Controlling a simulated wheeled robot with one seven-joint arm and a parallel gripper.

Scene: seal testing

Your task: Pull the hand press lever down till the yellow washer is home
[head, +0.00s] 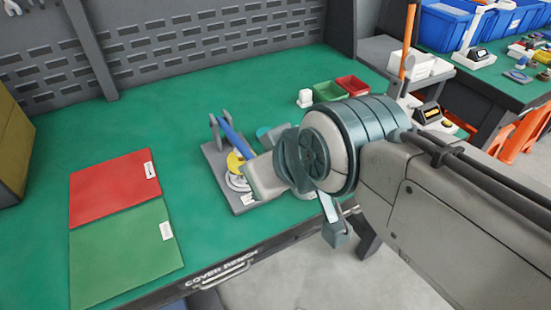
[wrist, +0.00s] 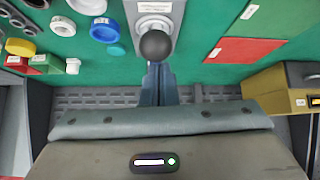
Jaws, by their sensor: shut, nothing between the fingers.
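In the wrist view a dark ball knob (wrist: 155,44) sits at the tips of my gripper (wrist: 157,68), in front of the pale seat. The fingers are shut with nothing between them. My wrist hides part of the press in the head view.
Red (head: 112,186) and green (head: 125,252) mats lie left of the press. Small green (head: 329,94) and red (head: 352,86) bins stand behind on the right. Several coloured rings, including a blue one (wrist: 104,30), lie beside the press in the wrist view. A slotted panel (head: 190,45) closes the back.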

